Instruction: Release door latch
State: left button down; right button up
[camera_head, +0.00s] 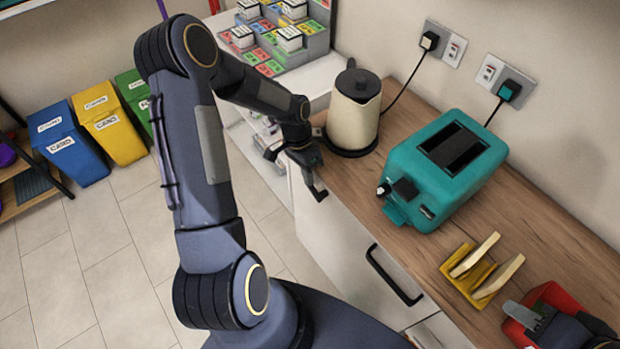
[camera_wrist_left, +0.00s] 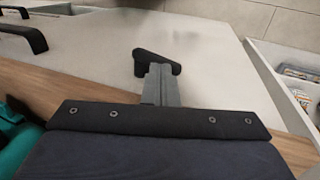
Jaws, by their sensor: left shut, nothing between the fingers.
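My left gripper (camera_head: 309,174) reaches down over the counter's front edge, to the left of the kettle. In the left wrist view its grey fingers (camera_wrist_left: 161,86) are together and empty. A short black lever-like handle (camera_wrist_left: 157,63) shows at their tips, against the white cabinet front (camera_wrist_left: 95,50). It also shows as a black piece (camera_head: 318,190) below the gripper in the head view. I cannot tell whether the fingers touch it. My right gripper (camera_head: 545,325) is partly in view at the bottom right, by a red object (camera_head: 553,295); its opening is unclear.
A cream kettle (camera_head: 354,112) stands close beside my left gripper. A teal toaster (camera_head: 445,168) and a yellow rack with bread slices (camera_head: 465,282) are further along the counter. A black bar handle (camera_head: 394,276) is on the cabinet front. Bins (camera_head: 68,145) stand on the floor at left.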

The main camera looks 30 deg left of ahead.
aim_at(313, 188)
pick_arm(q)
jog(key=shift+w+a+f, duration=0.1)
jog(key=shift+a+f, duration=0.1)
jog(key=shift+a, duration=0.05)
pick_arm(e)
jog(key=shift+f, duration=0.4)
pick_arm(q)
jog(key=shift+d+f+b, duration=0.1)
jog(key=shift+d+b, duration=0.05)
jog(key=shift+b, duration=0.15)
pick_arm(e)
jog(key=shift+f, duration=0.1)
pick_arm(q)
jog(key=shift+s+d+f+b, duration=0.25)
jog(key=shift+d+b, duration=0.15)
jog(key=shift+d, duration=0.15)
pick_arm(e)
jog(key=shift+f, duration=0.35)
